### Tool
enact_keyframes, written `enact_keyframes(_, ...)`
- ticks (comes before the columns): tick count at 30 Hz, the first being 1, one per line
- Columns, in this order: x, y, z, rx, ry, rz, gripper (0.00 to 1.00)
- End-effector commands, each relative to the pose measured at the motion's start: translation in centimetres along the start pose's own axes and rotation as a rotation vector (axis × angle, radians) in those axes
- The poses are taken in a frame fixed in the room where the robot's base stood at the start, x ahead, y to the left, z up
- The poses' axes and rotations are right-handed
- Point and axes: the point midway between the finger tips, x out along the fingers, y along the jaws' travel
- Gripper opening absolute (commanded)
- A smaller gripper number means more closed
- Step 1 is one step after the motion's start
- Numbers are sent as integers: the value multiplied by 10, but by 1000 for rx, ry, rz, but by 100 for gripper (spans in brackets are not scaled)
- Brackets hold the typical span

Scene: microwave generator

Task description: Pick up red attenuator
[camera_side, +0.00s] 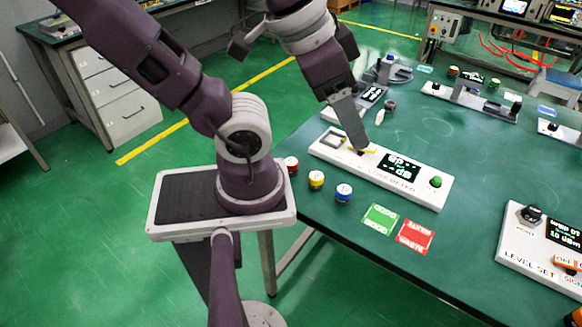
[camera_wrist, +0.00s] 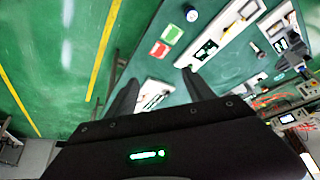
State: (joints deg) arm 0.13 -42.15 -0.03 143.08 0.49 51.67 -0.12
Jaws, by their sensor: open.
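The red attenuator (camera_side: 291,165) is a small round cap with a pale top. It stands upright on the green table near its left edge, the leftmost of a short row with a yellow one (camera_side: 316,180) and a blue one (camera_side: 344,193). My gripper (camera_side: 358,143) is to the right of the red attenuator and above it, over the left part of the white meter box (camera_side: 420,188). The wrist view shows my gripper (camera_wrist: 160,88) with its fingers apart and nothing between them. I cannot make out the red attenuator in that view.
A green card (camera_side: 380,218) and a red card (camera_side: 415,237) lie in front of the meter. A level-set box (camera_side: 508,237) stands at the right. Other instruments (camera_side: 470,100) stand farther back. Table between the cards and the level-set box is clear.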

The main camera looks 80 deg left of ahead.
Motion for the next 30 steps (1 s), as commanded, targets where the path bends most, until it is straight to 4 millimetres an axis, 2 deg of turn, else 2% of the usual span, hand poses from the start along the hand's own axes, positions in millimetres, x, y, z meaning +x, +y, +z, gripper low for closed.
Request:
enact_keyframes(4,32,-14,6,101,-230,-72,61)
enact_keyframes(11,107,-54,31,446,-753,-258,61)
enact_keyframes(15,154,-79,52,710,-1030,-351,61)
enact_keyframes(21,214,-110,91,1078,-1320,-432,61)
enact_keyframes(24,231,-120,106,1193,-1393,-446,61)
enact_keyframes(28,240,-129,116,1256,-1431,-451,61)
enact_keyframes(30,242,-140,123,1259,-1436,-450,61)
